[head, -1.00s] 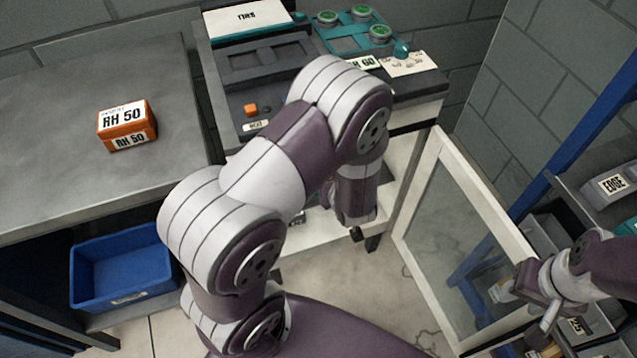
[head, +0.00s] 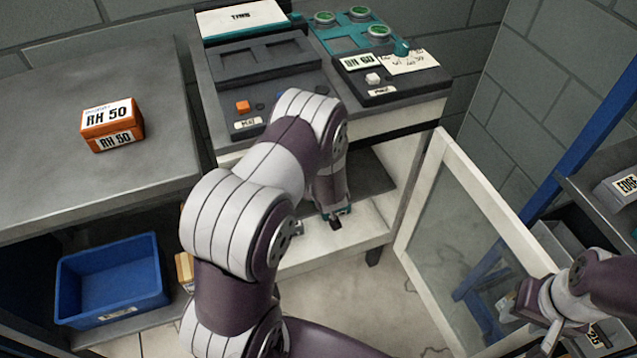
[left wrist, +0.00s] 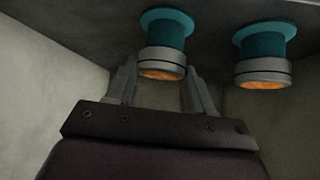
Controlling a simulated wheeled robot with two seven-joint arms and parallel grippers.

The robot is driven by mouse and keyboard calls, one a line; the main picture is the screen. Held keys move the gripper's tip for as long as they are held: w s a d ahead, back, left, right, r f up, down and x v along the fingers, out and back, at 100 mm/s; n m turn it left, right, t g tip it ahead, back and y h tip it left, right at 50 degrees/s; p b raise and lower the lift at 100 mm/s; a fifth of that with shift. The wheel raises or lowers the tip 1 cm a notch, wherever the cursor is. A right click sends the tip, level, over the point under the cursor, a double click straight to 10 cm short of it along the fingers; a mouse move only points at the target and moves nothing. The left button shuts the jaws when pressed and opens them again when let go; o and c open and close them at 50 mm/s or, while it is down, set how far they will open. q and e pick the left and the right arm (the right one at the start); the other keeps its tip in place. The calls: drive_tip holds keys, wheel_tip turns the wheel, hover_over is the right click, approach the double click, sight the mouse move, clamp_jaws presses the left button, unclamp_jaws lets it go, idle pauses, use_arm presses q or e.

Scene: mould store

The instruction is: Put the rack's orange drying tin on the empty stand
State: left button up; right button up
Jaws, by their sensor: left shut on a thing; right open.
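In the left wrist view an orange-ended metal tin (left wrist: 160,73) sits against a teal round stand (left wrist: 170,30) on a dark surface. My left gripper (left wrist: 163,85) has one finger on each side of this tin and is shut on it. A second, similar orange tin (left wrist: 262,76) is beside it on another teal stand (left wrist: 265,38). In the head view my left gripper (head: 337,221) is low inside the open white unit under the bench; the tin is hidden there. My right gripper (head: 537,318) is open by the glass door. I cannot identify an empty stand.
A teal plate (head: 338,38) with green-topped tins is on the bench. An orange RH 50 box (head: 112,124) stands on the grey table (head: 165,165) at left, above a blue bin (head: 110,278). The glass-panelled door (head: 470,235) stands open. Floor between is partly clear.

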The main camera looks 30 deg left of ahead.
use_arm(q)
drive_tip(key=shift+f, duration=0.1)
drive_tip(key=o, duration=1.1)
drive_tip(key=shift+o, duration=0.2)
drive_tip(key=shift+r, duration=0.3)
drive_tip(key=s+d+r+m+h+p, duration=0.1)
drive_tip(key=s+d+r+h+p, duration=0.15)
drive_tip(key=d+r, duration=0.35)
drive_tip(key=s+d+r+m+h+p, duration=0.2)
drive_tip(key=s+d+r, duration=0.25)
drive_tip(key=r, duration=0.25)
drive_tip(key=s+d+r+m+g+h, duration=0.1)
drive_tip(key=s+r+m+g, duration=0.3)
drive_tip(key=s, duration=0.9)
wheel_tip(320, 180, up, 3)
drive_tip(key=shift+d+r+m+g, duration=0.2)
drive_tip(key=shift+d+m+g, duration=0.15)
drive_tip(key=shift+g, duration=0.45)
